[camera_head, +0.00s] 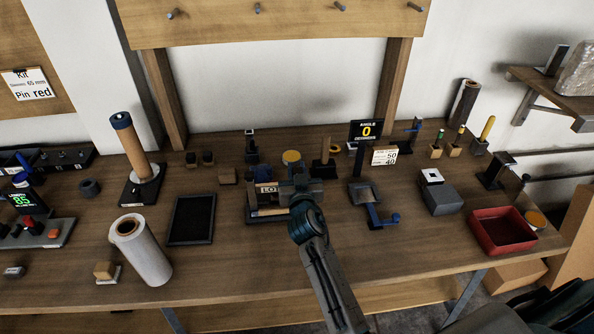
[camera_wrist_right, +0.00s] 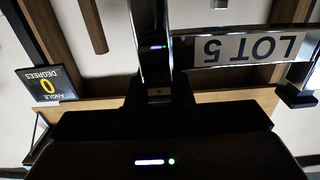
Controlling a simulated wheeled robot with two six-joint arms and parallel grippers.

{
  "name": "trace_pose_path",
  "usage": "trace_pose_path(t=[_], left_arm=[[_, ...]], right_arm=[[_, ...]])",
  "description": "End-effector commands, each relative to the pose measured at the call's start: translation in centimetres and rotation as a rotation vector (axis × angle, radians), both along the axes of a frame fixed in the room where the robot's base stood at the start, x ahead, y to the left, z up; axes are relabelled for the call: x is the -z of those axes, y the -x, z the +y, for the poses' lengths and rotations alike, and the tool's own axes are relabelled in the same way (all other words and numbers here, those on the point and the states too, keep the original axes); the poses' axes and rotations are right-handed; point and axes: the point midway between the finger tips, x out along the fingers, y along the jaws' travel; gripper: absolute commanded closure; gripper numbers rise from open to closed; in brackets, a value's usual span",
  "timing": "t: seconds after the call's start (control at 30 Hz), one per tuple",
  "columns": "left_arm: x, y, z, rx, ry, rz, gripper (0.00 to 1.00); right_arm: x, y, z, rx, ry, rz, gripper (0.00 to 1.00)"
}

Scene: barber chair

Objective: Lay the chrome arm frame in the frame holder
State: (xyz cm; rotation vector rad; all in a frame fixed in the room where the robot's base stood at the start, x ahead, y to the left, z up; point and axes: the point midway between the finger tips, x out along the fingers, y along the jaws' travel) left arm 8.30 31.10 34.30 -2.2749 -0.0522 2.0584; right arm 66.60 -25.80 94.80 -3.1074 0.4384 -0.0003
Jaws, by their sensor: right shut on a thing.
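My right gripper (camera_head: 295,186) is over the middle of the table, and its arm hides part of what lies below. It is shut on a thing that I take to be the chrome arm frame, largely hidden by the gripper. In the right wrist view a shiny upright bar (camera_wrist_right: 155,45) stands at the fingers, and a plate reading LOT 5 (camera_wrist_right: 245,48) with bright edges extends right of it, upside down. In the head view this label (camera_head: 266,188) shows left of the gripper, above a dark base with a pale bar (camera_head: 268,212). I cannot tell which thing is the frame holder.
A flat black tray (camera_head: 192,220) and a white roll (camera_head: 141,250) stand left. A blue-handled fixture (camera_head: 370,205), a grey block (camera_head: 441,198) and a red bin (camera_head: 501,230) stand right. The angle display (camera_head: 366,131) reads 0. The front table strip is mostly clear.

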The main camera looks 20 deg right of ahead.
Motion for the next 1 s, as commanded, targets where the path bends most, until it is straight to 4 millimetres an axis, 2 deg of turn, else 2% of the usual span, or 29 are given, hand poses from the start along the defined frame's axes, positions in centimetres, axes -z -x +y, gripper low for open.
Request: trace_pose_path(t=[0.03,0.07,0.1,0.17,0.2,0.47,0.57,1.0], left_arm=[[0.0,0.0,0.0,0.000,0.000,0.000,0.55],[0.0,0.0,0.0,0.000,0.000,0.000,0.55],[0.0,0.0,0.0,0.000,0.000,0.000,0.55],[0.0,0.0,0.0,0.000,0.000,0.001,0.55],[0.0,0.0,0.0,0.000,0.000,0.001,0.55],[0.1,0.0,0.0,0.000,0.000,0.001,0.55],[0.2,0.1,0.0,0.000,0.000,0.001,0.55],[1.7,-0.2,0.0,0.000,0.000,0.000,0.55]], right_arm=[[-0.2,0.0,0.0,-0.001,-0.001,-0.003,1.00],[-0.2,0.0,0.0,-0.001,-0.001,-0.003,0.76],[-0.2,0.0,0.0,-0.001,-0.001,-0.003,0.68],[-0.2,0.0,0.0,-0.001,-0.001,-0.003,0.57],[-0.2,0.0,0.0,-0.001,0.000,-0.003,0.55],[0.2,0.1,0.0,0.000,0.000,0.003,0.55],[0.3,0.7,0.2,0.000,-0.001,0.003,0.55],[0.2,8.5,2.5,0.000,-0.004,0.000,0.55]])
